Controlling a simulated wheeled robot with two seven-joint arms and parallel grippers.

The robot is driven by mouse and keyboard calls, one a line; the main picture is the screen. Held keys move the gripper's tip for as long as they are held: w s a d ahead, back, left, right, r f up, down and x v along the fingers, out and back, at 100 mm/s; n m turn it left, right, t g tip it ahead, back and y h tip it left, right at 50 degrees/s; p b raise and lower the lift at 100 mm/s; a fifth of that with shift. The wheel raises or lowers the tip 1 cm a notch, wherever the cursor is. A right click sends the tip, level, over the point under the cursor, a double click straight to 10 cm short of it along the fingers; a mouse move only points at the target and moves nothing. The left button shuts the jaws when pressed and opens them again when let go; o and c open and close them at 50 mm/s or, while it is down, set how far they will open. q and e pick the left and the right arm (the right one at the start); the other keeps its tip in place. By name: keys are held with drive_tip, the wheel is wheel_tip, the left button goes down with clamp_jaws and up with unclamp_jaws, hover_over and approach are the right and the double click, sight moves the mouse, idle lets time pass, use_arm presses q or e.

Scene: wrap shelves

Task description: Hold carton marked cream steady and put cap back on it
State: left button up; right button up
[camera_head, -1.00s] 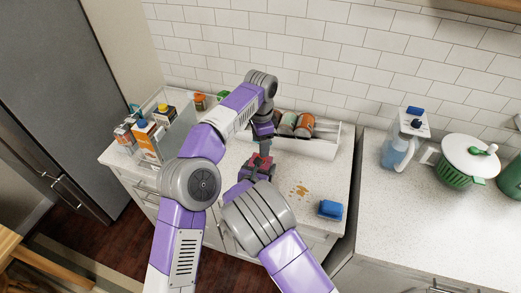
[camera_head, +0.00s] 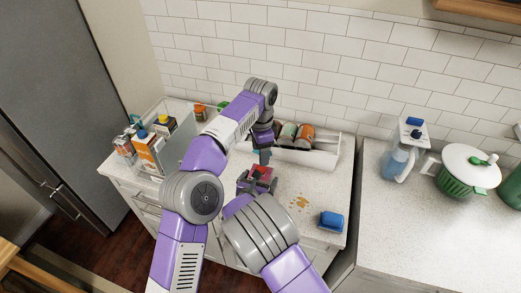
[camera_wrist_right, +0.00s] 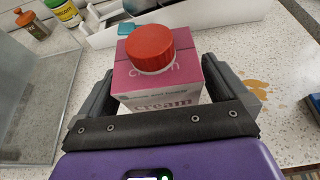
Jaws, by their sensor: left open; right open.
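The pink and white carton marked cream (camera_wrist_right: 160,85) stands upright in the right wrist view, with a red cap (camera_wrist_right: 150,48) on its top. The red cap (camera_head: 260,170) also shows small in the head view. My right gripper (camera_wrist_right: 165,100) is open, with one finger on each side of the carton; whether they touch it is unclear. My left gripper (camera_head: 263,156) is open and empty, just above and behind the cap in the head view. The carton's lower part is hidden by my right gripper.
A white bin with cans (camera_head: 305,135) stands behind. A clear-sided tray with cartons (camera_head: 150,148) is at left. A brown spill (camera_head: 300,202) and a blue sponge (camera_head: 331,221) lie at right. A teal item (camera_wrist_right: 126,29) lies behind the carton.

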use_arm(q)
drive_tip(key=shift+f+b, duration=0.65)
drive_tip(key=shift+f, duration=0.05)
use_arm(e)
drive_tip(key=v, duration=1.1)
use_arm(q)
drive_tip(key=shift+s, duration=0.1)
